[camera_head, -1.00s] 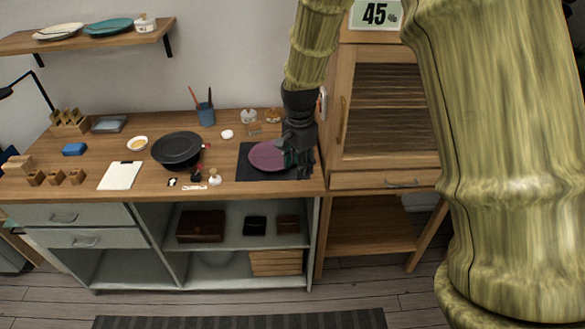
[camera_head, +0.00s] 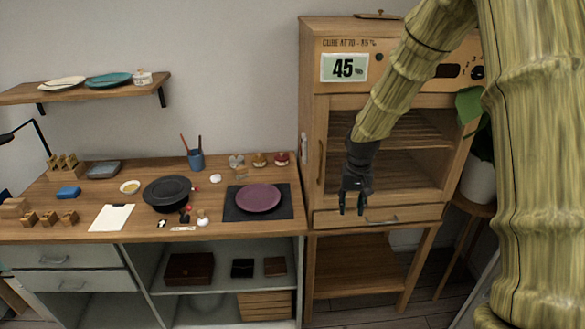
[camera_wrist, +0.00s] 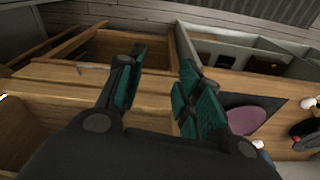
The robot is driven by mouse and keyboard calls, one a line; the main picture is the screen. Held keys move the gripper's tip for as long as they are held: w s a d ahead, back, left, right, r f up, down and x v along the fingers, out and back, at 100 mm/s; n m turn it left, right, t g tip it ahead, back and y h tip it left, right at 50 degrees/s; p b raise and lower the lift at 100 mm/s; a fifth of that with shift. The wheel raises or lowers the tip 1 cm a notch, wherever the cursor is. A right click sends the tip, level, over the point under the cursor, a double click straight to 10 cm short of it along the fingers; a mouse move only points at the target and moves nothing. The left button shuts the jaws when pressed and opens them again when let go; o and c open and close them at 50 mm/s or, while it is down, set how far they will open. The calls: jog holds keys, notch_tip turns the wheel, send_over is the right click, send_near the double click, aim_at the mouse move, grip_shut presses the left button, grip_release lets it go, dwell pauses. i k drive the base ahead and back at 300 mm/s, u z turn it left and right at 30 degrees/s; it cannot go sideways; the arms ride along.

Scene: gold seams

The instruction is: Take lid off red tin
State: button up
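The red tin (camera_head: 281,158) stands at the back right of the wooden worktop, the rightmost of a row of small tins. It is small here, and its lid is hard to make out. My gripper (camera_head: 354,203) hangs fingers down in front of the wooden cabinet, to the right of the tin and apart from it. In the wrist view my gripper (camera_wrist: 160,72) is open, with nothing between its green-padded fingers. The red tin does not clearly show in the wrist view.
An amber tin (camera_head: 259,159) and a pale tin (camera_head: 236,160) stand left of the red one. A purple plate (camera_head: 258,198) lies on a dark mat (camera_head: 284,212) in front. The tall cabinet (camera_head: 308,120) rises just right of the worktop. A black pan (camera_head: 167,190) sits further left.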

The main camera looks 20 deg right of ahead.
aim_at(280, 156)
jog(key=u, duration=0.25)
jog(key=i, duration=1.85)
jog(key=z, duration=0.3)
